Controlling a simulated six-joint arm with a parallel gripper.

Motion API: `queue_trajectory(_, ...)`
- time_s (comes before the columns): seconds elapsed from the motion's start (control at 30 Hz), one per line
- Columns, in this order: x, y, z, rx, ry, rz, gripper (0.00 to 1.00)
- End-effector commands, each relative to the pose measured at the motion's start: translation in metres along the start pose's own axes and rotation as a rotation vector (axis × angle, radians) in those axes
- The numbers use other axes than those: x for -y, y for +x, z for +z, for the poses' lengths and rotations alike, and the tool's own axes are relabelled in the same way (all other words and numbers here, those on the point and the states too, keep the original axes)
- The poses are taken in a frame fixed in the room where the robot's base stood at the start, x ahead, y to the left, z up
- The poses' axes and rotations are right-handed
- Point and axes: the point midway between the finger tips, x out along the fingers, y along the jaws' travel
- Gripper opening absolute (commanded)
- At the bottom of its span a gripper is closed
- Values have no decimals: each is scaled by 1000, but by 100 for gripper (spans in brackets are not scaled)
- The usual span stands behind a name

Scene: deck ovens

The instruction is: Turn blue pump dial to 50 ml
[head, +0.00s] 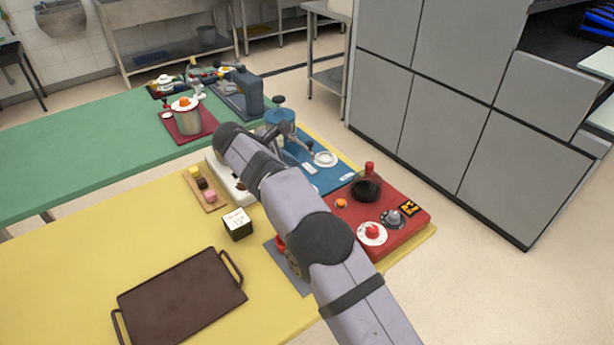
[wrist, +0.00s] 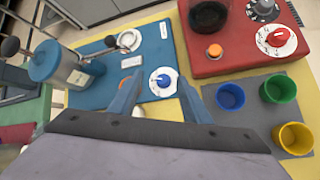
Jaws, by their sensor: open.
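The blue pump dial (wrist: 163,81), a blue knob on a white marked disc, sits near the edge of the blue board (wrist: 150,48); its markings are too small to read. The blue pump (wrist: 57,66) stands at the left of that board, and also shows in the head view (head: 280,122). My gripper (wrist: 160,90) is open and empty, one finger on each side of the dial in the picture. I cannot tell whether either finger touches it. In the head view my arm hides the dial and the gripper.
A red unit (head: 350,208) with a red dial (wrist: 276,38) stands beside the board. Blue (wrist: 230,97), green (wrist: 280,89) and yellow (wrist: 295,138) cups stand on a grey mat.

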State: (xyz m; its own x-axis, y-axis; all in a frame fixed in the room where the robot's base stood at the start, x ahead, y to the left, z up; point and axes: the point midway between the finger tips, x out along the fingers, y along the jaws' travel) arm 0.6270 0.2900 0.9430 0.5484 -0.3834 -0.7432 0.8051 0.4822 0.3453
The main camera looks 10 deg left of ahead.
Motion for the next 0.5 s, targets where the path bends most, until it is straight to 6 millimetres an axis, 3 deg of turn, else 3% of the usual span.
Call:
queue_trajectory(0.03,-1,-2,12,-58,98,-29,44)
queue_trajectory(0.3,5,-5,38,-421,934,-290,44)
queue_trajectory(0.5,-3,-14,62,-544,1437,-464,44)
